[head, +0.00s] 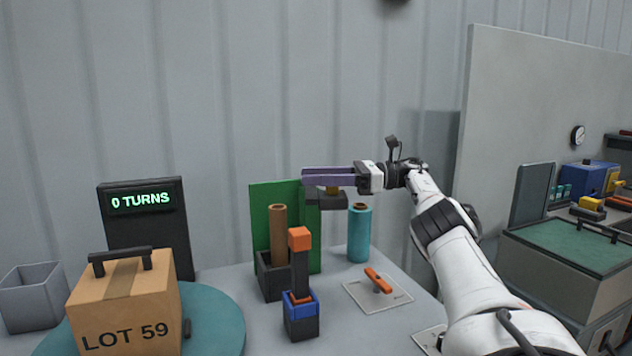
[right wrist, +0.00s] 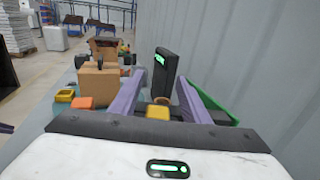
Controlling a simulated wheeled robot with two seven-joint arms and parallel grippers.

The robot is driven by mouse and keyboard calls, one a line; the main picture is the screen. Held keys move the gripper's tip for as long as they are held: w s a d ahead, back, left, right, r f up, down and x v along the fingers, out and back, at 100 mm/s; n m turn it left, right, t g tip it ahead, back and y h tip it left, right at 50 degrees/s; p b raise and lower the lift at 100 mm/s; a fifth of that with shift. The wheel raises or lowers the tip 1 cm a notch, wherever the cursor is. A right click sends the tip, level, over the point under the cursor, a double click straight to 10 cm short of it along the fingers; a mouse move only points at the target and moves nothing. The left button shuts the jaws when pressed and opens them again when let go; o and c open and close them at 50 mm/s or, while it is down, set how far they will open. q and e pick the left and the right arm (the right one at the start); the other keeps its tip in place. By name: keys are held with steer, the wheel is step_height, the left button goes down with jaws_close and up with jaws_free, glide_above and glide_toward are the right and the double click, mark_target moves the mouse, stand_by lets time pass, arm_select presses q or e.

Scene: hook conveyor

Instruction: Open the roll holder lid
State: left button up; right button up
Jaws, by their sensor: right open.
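A dark roll holder (head: 270,283) stands on the table with an upright brown roll (head: 278,228) in it. A green upright panel (head: 262,205) stands directly behind it; I cannot tell which part is the lid. A yellow block (head: 333,199) on a dark part shows beside the panel, just below my right gripper (head: 306,177). In the right wrist view, the yellow block (right wrist: 157,112) appears between the purple fingers. The right gripper is open, level and pointing left; I cannot tell whether it touches the block.
A dark lever with an orange top (head: 300,238) and blue base stands in front of the holder. A teal roll (head: 359,235) and a plate with an orange handle (head: 378,281) are at right. A LOT 59 carton (head: 125,305) sits on a teal turntable (head: 222,315), before a "0 TURNS" display (head: 146,215).

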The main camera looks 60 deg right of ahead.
step_height(320, 180, up, 8)
steer(key=p, duration=0.5)
steer(key=shift+r, duration=0.25)
